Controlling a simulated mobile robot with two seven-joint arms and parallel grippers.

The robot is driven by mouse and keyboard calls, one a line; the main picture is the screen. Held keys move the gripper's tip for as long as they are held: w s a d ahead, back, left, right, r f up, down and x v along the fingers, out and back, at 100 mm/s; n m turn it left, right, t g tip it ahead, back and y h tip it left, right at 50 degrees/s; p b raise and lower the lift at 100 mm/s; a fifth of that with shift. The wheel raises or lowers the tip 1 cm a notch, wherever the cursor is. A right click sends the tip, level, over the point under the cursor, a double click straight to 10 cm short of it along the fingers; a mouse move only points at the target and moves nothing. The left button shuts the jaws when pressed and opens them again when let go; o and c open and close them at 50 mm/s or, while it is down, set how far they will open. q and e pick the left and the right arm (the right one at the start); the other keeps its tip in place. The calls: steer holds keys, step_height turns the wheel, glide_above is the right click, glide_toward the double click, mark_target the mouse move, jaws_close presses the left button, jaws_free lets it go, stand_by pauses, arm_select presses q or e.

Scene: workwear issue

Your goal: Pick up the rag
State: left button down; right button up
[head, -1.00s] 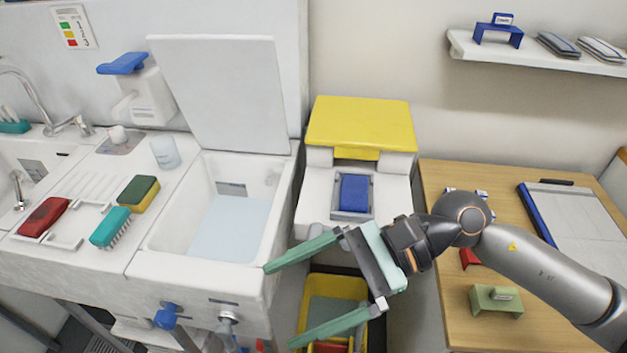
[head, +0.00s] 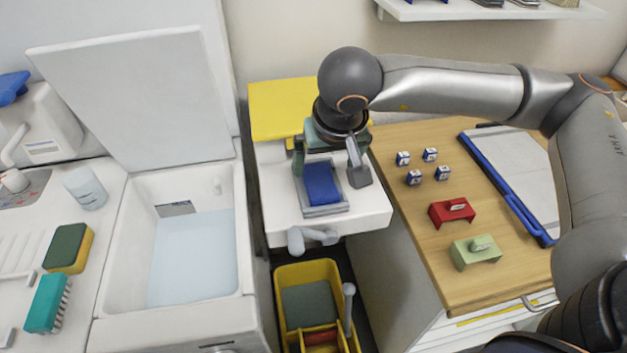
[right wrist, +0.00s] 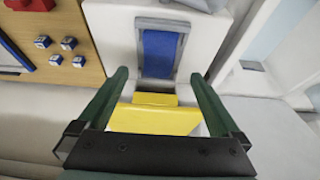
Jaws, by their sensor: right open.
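A blue folded cloth, which looks like the rag (head: 322,184), lies in a grey-framed tray (head: 325,211) on top of a white unit. The rag also shows in the right wrist view (right wrist: 160,53), at the top centre beyond the fingertips. My right gripper (head: 328,170) points down over the tray, with one finger on each side of it in the head view. Its fingers are open and apart, with nothing between them, as the right wrist view (right wrist: 160,76) shows. I cannot tell its exact height above the rag. My left gripper is out of view.
A yellow lid (head: 282,108) stands behind the tray. A white basin (head: 107,270) with water is on the left. A wooden desk (head: 425,225) with small blocks is on the right. A yellow bin (head: 280,320) sits below.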

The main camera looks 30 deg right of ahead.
mark_target(321, 182)
steer(key=x, duration=0.4)
steer(key=p+x, duration=0.1)
steer(key=x, duration=0.4)
steer(key=shift+w+d, duration=0.15)
steer(key=shift+w, duration=0.05)
steer(key=shift+c, duration=0.2)
steer(key=shift+r, duration=0.1)
steer(key=c, duration=1.4)
